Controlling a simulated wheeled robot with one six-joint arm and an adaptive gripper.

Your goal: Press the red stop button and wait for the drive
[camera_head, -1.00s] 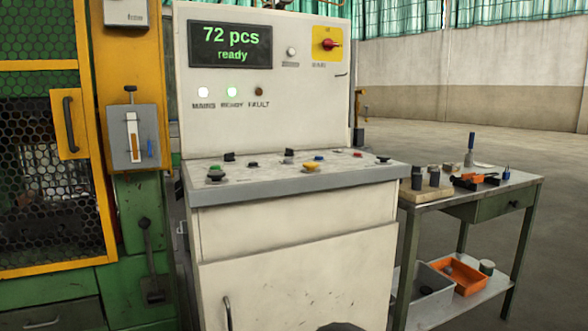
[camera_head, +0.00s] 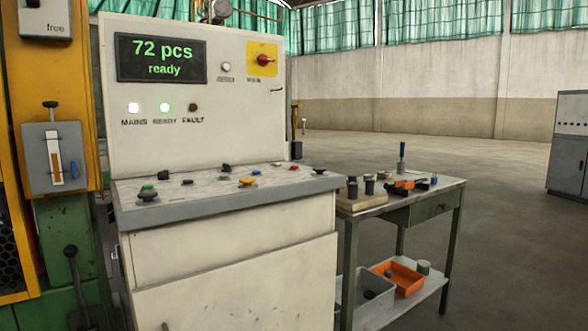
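The control cabinet (camera_head: 225,245) stands left of centre with a sloping desk (camera_head: 215,205). A small red button (camera_head: 293,167) sits near the desk's back edge, right of a blue button (camera_head: 255,172) and a yellow mushroom button (camera_head: 247,182). A green button on a dark base (camera_head: 148,192) is at the desk's left. The display (camera_head: 161,58) reads "72 pcs ready". The MAINS lamp (camera_head: 134,107) is white, the READY lamp (camera_head: 165,107) is green, and the FAULT lamp (camera_head: 194,107) is dark. My gripper is not in view.
A red rotary switch on a yellow plate (camera_head: 263,60) is at the panel's upper right. A workbench (camera_head: 437,208) with tools stands right of the cabinet. A grey cabinet (camera_head: 568,148) is at the far right. Open floor (camera_head: 500,270) lies right of the workbench.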

